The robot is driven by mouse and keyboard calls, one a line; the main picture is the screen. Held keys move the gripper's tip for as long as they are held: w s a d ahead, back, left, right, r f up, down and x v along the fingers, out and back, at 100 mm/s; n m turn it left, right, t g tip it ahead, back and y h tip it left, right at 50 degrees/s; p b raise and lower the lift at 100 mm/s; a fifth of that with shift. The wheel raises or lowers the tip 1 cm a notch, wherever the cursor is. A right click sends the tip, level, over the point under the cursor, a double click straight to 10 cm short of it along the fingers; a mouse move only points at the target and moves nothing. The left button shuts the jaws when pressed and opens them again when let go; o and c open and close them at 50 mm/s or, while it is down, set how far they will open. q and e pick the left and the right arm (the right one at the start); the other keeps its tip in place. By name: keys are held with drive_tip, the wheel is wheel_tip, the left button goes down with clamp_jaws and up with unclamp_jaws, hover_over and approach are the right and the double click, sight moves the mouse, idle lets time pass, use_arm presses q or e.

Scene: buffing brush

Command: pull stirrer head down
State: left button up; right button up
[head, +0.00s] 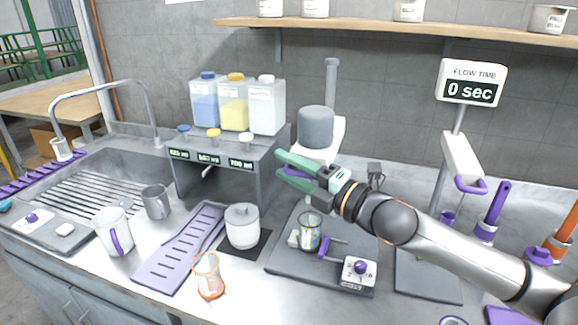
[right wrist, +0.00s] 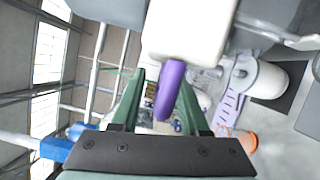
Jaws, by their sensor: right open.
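The stirrer head (head: 316,127) is a grey cylinder on a white body, raised on a grey post above a dark base plate (head: 285,258). Its purple handle (head: 296,172) shows between the green fingers of my right gripper (head: 283,165). In the right wrist view the purple handle (right wrist: 170,88) points out of the white body (right wrist: 188,35) and lies between the two open fingers (right wrist: 158,105), with gaps beside it. A glass beaker with contents (head: 309,234) stands on the base plate below the head. My left gripper is out of view.
A white lidded pot (head: 242,228) and an orange-rimmed beaker (head: 208,280) stand left of the stirrer. A control box with a purple knob (head: 359,272) sits at the base's front. A dispenser stand (head: 250,185) with coloured containers is behind left. A flow-time stand (head: 458,160) is right.

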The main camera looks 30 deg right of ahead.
drive_tip(key=c, duration=0.7)
clamp_jaws()
drive_tip(key=shift+r, duration=0.25)
idle(0.5)
